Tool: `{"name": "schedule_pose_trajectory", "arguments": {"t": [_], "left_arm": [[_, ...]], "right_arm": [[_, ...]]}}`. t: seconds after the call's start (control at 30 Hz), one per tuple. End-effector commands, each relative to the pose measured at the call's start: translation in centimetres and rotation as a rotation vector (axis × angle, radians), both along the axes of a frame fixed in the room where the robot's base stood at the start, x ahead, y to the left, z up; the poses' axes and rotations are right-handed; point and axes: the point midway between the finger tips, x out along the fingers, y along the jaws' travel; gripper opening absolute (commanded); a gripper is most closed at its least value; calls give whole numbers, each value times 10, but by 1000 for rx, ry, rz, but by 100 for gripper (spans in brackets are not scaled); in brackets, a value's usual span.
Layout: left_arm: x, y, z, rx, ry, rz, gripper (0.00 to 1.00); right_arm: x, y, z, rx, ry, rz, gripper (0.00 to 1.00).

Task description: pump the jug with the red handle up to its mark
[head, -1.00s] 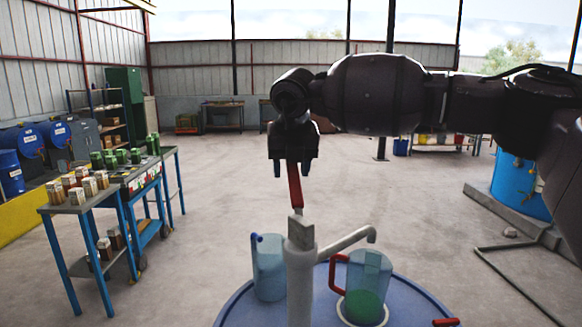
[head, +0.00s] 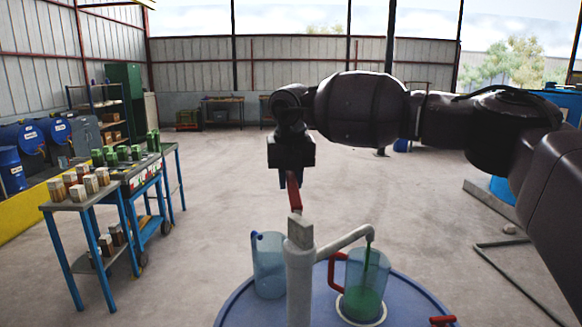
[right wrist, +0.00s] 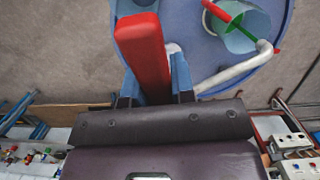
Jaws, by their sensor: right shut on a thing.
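The clear jug with the red handle (head: 372,270) stands upright on a pale ring on the blue drum top, under the pump spout (head: 345,241). Green liquid (head: 362,302) fills its lower part, and a green stream runs from the spout into it. I cannot make out its mark. My right gripper (head: 291,184) is shut on the red pump lever (head: 295,198) above the grey pump body (head: 300,265). The right wrist view shows the lever (right wrist: 143,50) between the blue fingers (right wrist: 155,92). My left gripper is not in view.
A clear jug with a blue handle (head: 268,268) stands left of the pump on the drum top (head: 238,308). A small red part (head: 443,321) is at the drum's right edge. Tables with boxes (head: 90,200) stand at left.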

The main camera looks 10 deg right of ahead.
Motion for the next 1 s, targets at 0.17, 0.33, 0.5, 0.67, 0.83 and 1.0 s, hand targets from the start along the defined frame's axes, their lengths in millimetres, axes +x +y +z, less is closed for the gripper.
{"name": "schedule_pose_trajectory", "arguments": {"t": [0.17,0.33,0.5,0.67,0.83,1.0], "left_arm": [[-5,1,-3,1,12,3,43],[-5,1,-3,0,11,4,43],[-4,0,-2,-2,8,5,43],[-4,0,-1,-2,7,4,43],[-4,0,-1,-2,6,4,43],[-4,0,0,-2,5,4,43]], "right_arm": [[2,0,-8,8,54,-1,0],[2,0,-10,9,61,1,0],[2,0,-10,9,60,1,25],[2,0,-10,9,60,1,49],[2,0,-10,9,59,0,49],[2,0,-6,9,59,0,49]]}}
